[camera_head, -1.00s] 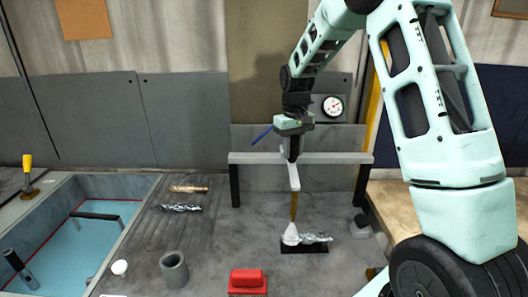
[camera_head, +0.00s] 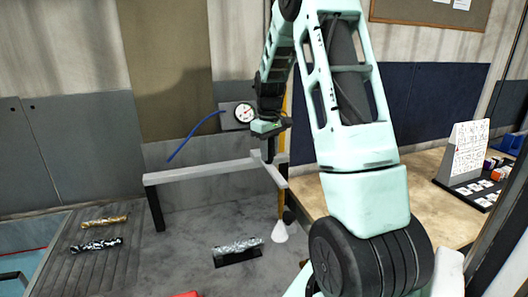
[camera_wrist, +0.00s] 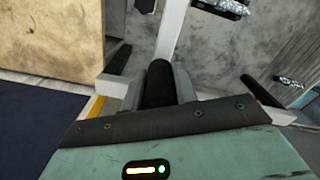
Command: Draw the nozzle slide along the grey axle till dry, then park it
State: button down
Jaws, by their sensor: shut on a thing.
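The nozzle slide rides on the pale rail (camera_head: 205,172), near its right end. My gripper (camera_head: 268,152) is shut on the slide's dark top; this grip also shows in the wrist view (camera_wrist: 158,85). The shiny grey axle (camera_head: 238,246) lies in a black holder (camera_head: 238,259) on the bench, and also shows at the top of the wrist view (camera_wrist: 228,8). The cone stands just right of the axle's right end, clear of it.
A brass-coloured axle (camera_head: 104,221) and another dark silvery axle (camera_head: 97,245) lie on the ribbed area at left. A round gauge (camera_head: 245,112) and a blue hose (camera_head: 193,137) are behind the rail. A wooden table (camera_head: 420,205) stands at right.

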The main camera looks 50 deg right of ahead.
jog(key=c, duration=1.1)
grip_release()
jog(key=shift+w, duration=0.1)
notch_tip(320, 180, up, 18)
jog(key=b, duration=0.3)
jog(key=shift+f, duration=0.25)
